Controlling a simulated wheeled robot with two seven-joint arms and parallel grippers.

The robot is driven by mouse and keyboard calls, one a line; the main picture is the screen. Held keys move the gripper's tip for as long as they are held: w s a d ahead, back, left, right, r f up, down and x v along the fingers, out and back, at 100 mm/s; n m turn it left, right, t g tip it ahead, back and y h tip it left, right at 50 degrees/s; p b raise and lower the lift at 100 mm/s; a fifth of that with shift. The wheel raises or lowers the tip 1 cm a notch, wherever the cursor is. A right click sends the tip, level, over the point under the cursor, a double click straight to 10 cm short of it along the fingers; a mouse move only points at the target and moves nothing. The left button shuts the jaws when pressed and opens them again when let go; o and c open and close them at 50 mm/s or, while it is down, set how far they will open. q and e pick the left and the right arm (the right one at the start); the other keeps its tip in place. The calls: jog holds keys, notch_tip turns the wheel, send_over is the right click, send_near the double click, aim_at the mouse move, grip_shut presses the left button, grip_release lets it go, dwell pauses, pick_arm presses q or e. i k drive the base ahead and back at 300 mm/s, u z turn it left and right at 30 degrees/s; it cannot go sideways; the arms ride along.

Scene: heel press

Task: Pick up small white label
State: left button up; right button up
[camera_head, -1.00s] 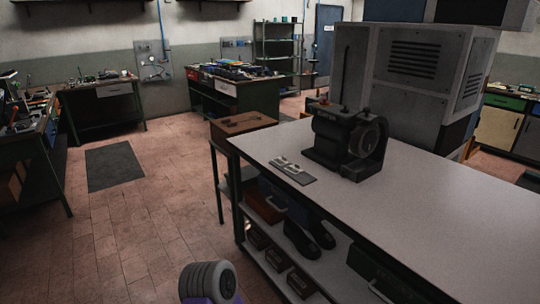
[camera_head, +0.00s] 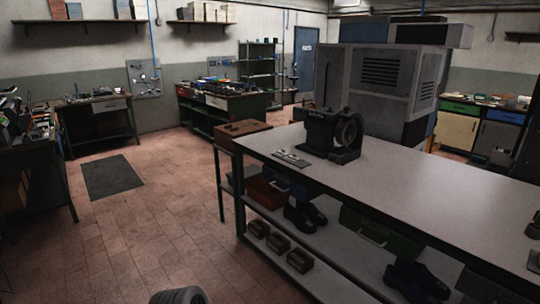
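Small pale pieces (camera_head: 291,156) lie on a thin flat mat near the far left end of the long white-topped bench (camera_head: 400,180), beside the black heel press (camera_head: 332,134). They are too small to tell whether one of them is the white label. A small pale rectangle (camera_head: 534,261) also shows at the right edge, low on the bench's side. Neither of my grippers is in view. Only a grey ribbed part of my own arm shows at the bottom edge.
Dark shoes (camera_head: 304,217) and several small boxes (camera_head: 279,243) stand on shelves under the bench. A brown wooden box (camera_head: 242,128) sits at its far left end. A large grey machine (camera_head: 385,85) stands behind. The tiled floor (camera_head: 150,220) at left is open.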

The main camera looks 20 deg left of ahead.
aim_at(282, 153)
jog(key=u, duration=0.9)
jog(key=i, duration=2.55)
jog(key=z, duration=0.9)
